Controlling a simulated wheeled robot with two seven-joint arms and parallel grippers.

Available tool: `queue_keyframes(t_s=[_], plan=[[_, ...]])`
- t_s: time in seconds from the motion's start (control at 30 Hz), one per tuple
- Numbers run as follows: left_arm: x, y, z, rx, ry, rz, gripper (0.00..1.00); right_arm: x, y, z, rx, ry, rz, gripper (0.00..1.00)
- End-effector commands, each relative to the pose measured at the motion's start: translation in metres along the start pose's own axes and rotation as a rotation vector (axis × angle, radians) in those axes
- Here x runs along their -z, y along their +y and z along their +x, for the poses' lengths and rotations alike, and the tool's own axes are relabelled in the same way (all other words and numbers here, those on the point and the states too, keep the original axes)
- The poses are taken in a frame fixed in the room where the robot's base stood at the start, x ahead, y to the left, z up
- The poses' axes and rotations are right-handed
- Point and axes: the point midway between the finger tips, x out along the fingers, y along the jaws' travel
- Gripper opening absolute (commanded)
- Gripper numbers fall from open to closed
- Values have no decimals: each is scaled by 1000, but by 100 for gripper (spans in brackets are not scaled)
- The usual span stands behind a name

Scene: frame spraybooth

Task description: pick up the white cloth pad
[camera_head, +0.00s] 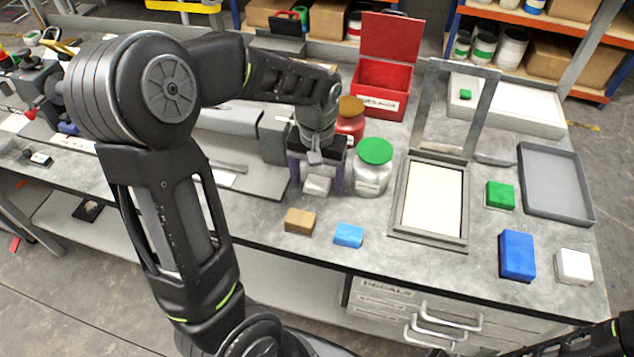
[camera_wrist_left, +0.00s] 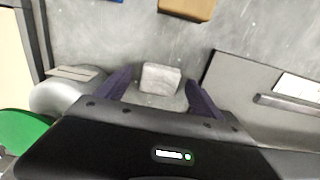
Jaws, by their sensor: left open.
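A small white pad (camera_head: 317,185) lies on the grey bench top, and it also shows in the left wrist view (camera_wrist_left: 159,79). My left gripper (camera_head: 316,178) points down over it, with one purple-grey finger on each side. In the left wrist view, my left gripper (camera_wrist_left: 160,92) is open with the pad between its fingers and gaps at both sides. I cannot tell how high the fingertips are above the bench. Another white block (camera_head: 574,266) lies at the bench's right end. My right gripper is out of view; only part of that arm shows at bottom right.
A jar with a green lid (camera_head: 374,168) stands close to the right of my left gripper, with a red-brown-lidded jar (camera_head: 350,120) behind. A brown block (camera_head: 300,221) and a light blue block (camera_head: 348,235) lie in front. A framed panel (camera_head: 433,198) lies to the right.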

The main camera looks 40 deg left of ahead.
Motion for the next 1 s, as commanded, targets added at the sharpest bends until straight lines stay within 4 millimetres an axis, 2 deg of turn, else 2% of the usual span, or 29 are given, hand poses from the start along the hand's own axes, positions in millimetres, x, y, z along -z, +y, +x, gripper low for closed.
queue_keyframes(t_s=[0.53,1.0], plan=[[0,0,0,0,1,0,76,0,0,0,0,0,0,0],[0,0,0,0,1,0,38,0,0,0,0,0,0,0]])
